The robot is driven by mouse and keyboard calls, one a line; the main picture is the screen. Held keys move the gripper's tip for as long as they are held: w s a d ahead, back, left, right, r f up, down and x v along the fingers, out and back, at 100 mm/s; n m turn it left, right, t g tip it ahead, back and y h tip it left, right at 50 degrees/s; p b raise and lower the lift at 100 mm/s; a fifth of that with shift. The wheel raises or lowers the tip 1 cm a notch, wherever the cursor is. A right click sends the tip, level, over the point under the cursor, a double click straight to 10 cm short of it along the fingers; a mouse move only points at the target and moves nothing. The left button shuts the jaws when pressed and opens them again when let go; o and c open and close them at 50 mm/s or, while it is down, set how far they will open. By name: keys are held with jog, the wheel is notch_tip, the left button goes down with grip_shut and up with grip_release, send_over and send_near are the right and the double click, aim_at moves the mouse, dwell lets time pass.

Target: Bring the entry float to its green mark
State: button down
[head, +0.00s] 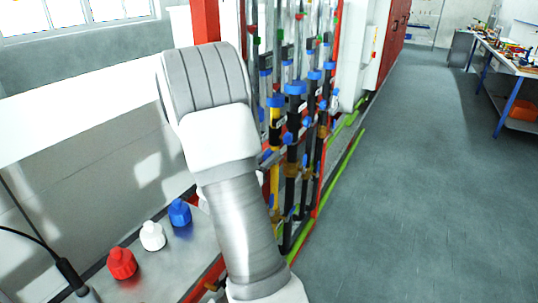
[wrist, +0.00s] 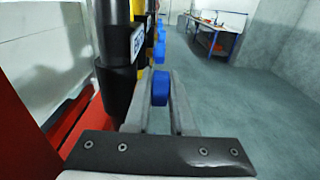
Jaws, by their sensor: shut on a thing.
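My gripper (wrist: 161,76) shows in the wrist view with its two grey fingers on either side of a blue knob (wrist: 160,90), shut on it. The knob sits beside a black valve body (wrist: 118,75) on a vertical pipe. In the head view my arm covers the gripper's place, and I cannot see the gripper there. The upright tubes of the panel (head: 284,50) carry small green bits; one green spot (head: 251,40) is at the upper left. I cannot tell which is the entry float or its green mark.
Several other blue knobs (wrist: 160,53) line up beyond the held one. Red, white and blue bottles (head: 152,236) stand on a metal surface at the lower left. Grey floor (head: 420,200) is clear at right, with a workbench (head: 510,62) beyond.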

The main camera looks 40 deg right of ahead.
jog(key=shift+r+y+p, duration=0.35)
jog(key=shift+y+p, duration=0.55)
jog(key=shift+p, duration=0.35)
jog(key=g+y+p, duration=0.1)
jog(key=y+p, duration=0.1)
jog(key=p, duration=0.1)
jog(key=y+p, duration=0.2)
jog(key=p, duration=0.1)
jog(key=shift+d+f+g, duration=0.1)
jog(key=shift+f+g, duration=0.1)
jog(key=shift+g, duration=0.1)
jog(key=shift+f+y+p, duration=0.1)
jog(key=shift+y+p, duration=0.2)
jog(key=shift+f, duration=0.1)
jog(key=c, duration=1)
grip_release()
jog(key=shift+c, duration=0.2)
